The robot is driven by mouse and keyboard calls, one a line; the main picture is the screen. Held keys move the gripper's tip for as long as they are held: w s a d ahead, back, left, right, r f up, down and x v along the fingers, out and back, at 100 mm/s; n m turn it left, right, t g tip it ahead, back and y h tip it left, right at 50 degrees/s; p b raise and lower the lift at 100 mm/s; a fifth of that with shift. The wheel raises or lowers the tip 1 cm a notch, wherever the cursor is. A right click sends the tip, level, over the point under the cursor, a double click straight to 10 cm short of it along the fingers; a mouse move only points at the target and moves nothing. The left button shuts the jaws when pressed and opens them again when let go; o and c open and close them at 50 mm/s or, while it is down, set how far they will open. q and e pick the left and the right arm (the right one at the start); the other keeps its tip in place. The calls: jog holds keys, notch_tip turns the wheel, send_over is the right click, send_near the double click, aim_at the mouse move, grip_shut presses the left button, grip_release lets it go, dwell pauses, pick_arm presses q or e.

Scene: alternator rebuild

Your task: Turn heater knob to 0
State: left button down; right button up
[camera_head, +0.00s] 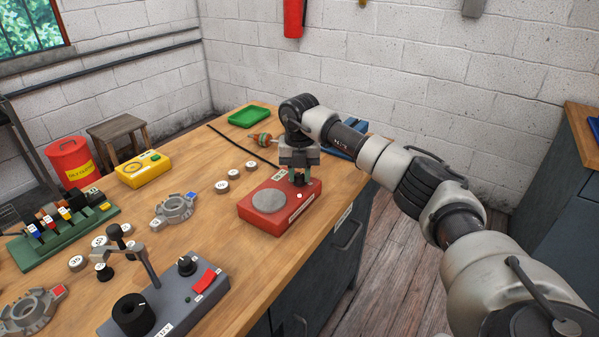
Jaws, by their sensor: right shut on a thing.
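The heater (262,222) is a red box with a round grey plate (269,201) on top, near the right edge of the workbench. My right gripper (299,177) points down over the heater's back right corner, beside the plate. It is shut on the heater knob, which is mostly hidden between the fingers. The knob's pointer and its setting cannot be read. A small white mark shows on the heater top in front of the fingers. My left gripper is not in view.
A grey control box (172,300) with a black knob and red switch stands at the front. A metal ring part (173,210), several white round pieces and a yellow meter (143,169) lie left. A green tray (248,117) is at the back. Bare wood lies between.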

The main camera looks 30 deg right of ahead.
aim_at(299, 175)
jog(key=n+p, duration=0.1)
jog(key=n, duration=0.3)
jog(key=shift+r, duration=0.1)
jog(key=n, duration=0.5)
jog(key=shift+p, duration=0.4)
jog(key=n, duration=1)
jog(key=o, duration=0.9)
jog(key=shift+o, duration=0.2)
notch_tip(299, 175, up, 11)
jog(key=b, duration=0.1)
